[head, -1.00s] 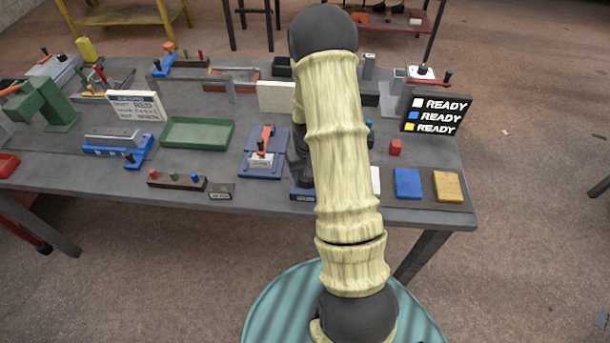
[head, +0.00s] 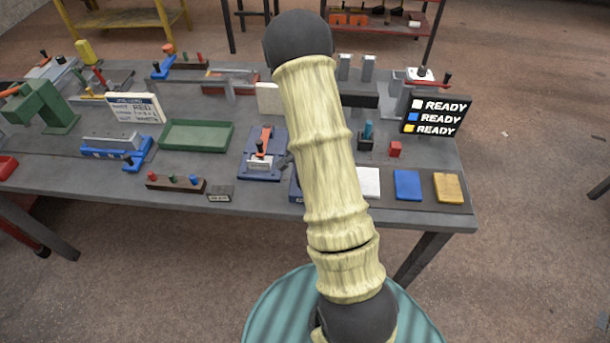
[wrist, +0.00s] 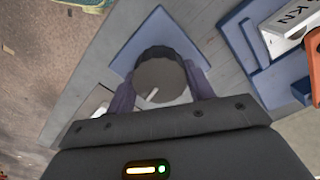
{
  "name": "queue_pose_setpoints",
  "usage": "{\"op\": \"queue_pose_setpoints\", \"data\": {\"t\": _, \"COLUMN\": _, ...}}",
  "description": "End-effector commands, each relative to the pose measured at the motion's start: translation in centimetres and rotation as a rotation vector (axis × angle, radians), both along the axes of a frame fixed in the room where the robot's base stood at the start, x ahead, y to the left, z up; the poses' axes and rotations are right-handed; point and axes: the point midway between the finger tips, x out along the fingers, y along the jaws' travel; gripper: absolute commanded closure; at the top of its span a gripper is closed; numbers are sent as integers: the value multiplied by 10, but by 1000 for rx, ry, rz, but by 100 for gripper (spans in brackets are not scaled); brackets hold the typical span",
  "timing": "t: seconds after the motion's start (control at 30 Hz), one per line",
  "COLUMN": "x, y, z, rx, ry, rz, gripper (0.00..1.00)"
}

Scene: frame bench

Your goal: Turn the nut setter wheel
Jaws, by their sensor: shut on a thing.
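The nut setter wheel (wrist: 160,76) is a dark, round, ridged knob with a white mark on its top, seen in the wrist view. It sits over a blue base (wrist: 155,30). My gripper (wrist: 160,86) is shut on the wheel, with one finger on each side of it. The white mark points down and to the left in the wrist view. In the head view my arm hides the wheel and most of the gripper. Only a sliver of the blue base (head: 295,190) shows beside the arm, near the bench's front edge.
A blue fixture with an orange lever (head: 266,138) stands close to the left of the arm. White (head: 368,183), blue (head: 407,184) and yellow (head: 447,187) plates lie to the right. A green tray (head: 196,135) lies further left. A READY board (head: 435,115) stands at the right.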

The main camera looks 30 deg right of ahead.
Motion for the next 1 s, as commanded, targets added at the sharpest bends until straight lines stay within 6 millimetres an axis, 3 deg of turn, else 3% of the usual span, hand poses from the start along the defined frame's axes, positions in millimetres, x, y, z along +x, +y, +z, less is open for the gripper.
{"op": "queue_pose_setpoints", "data": {"t": 0.5, "x": 5, "y": 1, "z": 4, "rx": 0, "ry": -13, "rz": -440, "gripper": 70}}
{"op": "queue_pose_setpoints", "data": {"t": 1.0, "x": 6, "y": 2, "z": 4, "rx": 2, "ry": -13, "rz": -577, "gripper": 70}}
